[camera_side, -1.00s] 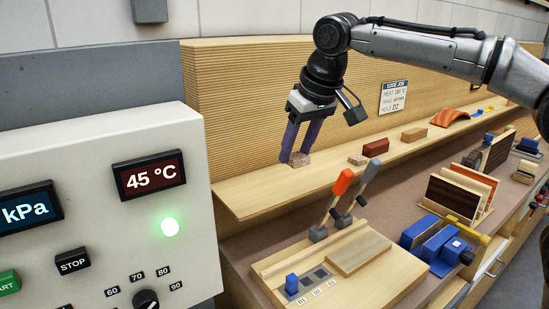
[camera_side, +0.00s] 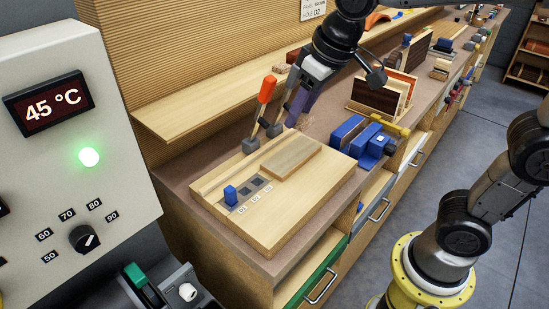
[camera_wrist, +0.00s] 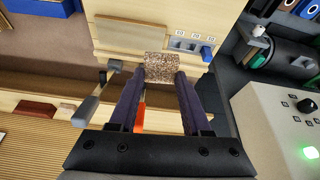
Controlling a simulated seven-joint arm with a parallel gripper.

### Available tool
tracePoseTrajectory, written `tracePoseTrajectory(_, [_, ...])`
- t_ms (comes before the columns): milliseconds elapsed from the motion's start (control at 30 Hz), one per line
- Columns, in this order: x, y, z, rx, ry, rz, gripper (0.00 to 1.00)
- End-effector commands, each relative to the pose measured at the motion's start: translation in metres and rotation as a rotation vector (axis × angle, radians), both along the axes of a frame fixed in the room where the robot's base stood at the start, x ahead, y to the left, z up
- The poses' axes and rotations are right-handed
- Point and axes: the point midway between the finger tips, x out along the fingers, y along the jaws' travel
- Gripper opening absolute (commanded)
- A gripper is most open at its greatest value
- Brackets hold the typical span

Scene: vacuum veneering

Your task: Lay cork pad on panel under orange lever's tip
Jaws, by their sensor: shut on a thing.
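My gripper (camera_side: 292,110) is shut on the speckled brown cork pad (camera_wrist: 160,66), which sits between the fingertips in the wrist view. In the side view my fingers are beside the levers, and the pad is mostly hidden. The orange lever (camera_side: 266,89) stands upright with its base at the back edge of the wooden fixture. Its orange handle (camera_wrist: 140,117) shows between my fingers in the wrist view. The panel (camera_side: 292,156), a thin pale board, lies flat on the fixture. In the wrist view the pad appears near the panel (camera_wrist: 130,34); contact cannot be told.
A grey lever (camera_wrist: 92,103) stands beside the orange one. A blue peg (camera_side: 230,194) sits in a row of holes on the fixture (camera_side: 285,225). Blue clamps (camera_side: 360,140) and a board rack stand to the right. The shelf (camera_side: 200,105) runs behind.

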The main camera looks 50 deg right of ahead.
Motion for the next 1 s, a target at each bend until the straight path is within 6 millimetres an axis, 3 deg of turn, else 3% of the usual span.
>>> tracePoseTrajectory(33, [-0.015,-0.008,-0.007,0.001,0.001,-0.011,0.00])
tracePoseTrajectory(200, [-0.049,-0.026,-0.023,0.006,0.002,-0.050,0.00])
tracePoseTrajectory(367, [-0.057,-0.034,-0.020,0.010,-0.016,-0.074,0.00])
tracePoseTrajectory(467, [-0.047,-0.035,-0.024,0.011,-0.017,-0.081,0.00])
tracePoseTrajectory(833, [0.031,-0.028,-0.059,0.010,-0.016,-0.081,0.00])
tracePoseTrajectory(1000, [0.056,-0.026,-0.089,0.010,-0.014,-0.081,0.00])
